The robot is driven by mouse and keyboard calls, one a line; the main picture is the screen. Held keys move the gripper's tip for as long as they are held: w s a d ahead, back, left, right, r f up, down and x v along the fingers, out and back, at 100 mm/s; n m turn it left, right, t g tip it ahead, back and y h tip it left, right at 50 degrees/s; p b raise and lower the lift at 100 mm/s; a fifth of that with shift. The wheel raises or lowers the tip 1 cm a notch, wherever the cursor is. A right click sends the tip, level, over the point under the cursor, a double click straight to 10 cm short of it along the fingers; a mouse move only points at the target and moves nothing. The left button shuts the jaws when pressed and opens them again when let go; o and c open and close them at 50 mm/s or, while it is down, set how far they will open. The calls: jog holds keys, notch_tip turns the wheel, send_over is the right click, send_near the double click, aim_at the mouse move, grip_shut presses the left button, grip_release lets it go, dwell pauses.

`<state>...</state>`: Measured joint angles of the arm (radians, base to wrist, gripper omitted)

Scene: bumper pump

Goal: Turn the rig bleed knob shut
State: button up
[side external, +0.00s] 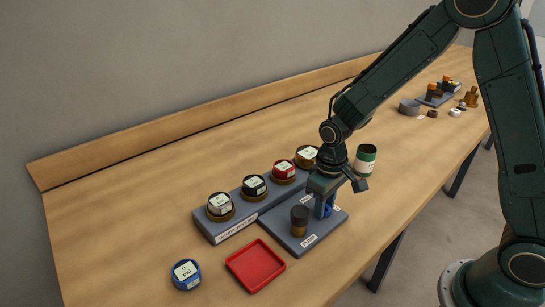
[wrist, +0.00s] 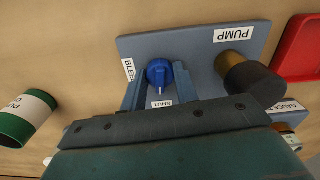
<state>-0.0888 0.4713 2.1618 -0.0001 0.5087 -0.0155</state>
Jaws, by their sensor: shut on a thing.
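The blue bleed knob (wrist: 159,72) stands on the grey-blue rig plate (wrist: 197,44) in the wrist view, between labels reading BLEED and SHUT. My gripper (wrist: 158,82) is shut on the knob, with one finger on each side of it. The knob's small pointer is toward the SHUT label (wrist: 162,104). In the side external view my gripper (side external: 325,208) comes down on the right part of the rig plate (side external: 318,238), and the blue knob (side external: 328,210) is partly hidden by the fingers.
The dark pump post (side external: 299,220) with a brass base stands beside the knob. Behind is a rack (side external: 236,229) of several labelled round pieces. A red tray (side external: 255,265), a blue-rimmed round piece (side external: 186,274) and a green-and-white can (side external: 365,160) are nearby. The table's front edge is close.

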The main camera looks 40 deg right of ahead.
jog(key=shift+n, duration=0.6)
jog(key=o, duration=1)
notch_tip(320, 180, up, 14)
jog(key=shift+f, duration=0.1)
dwell(0.6)
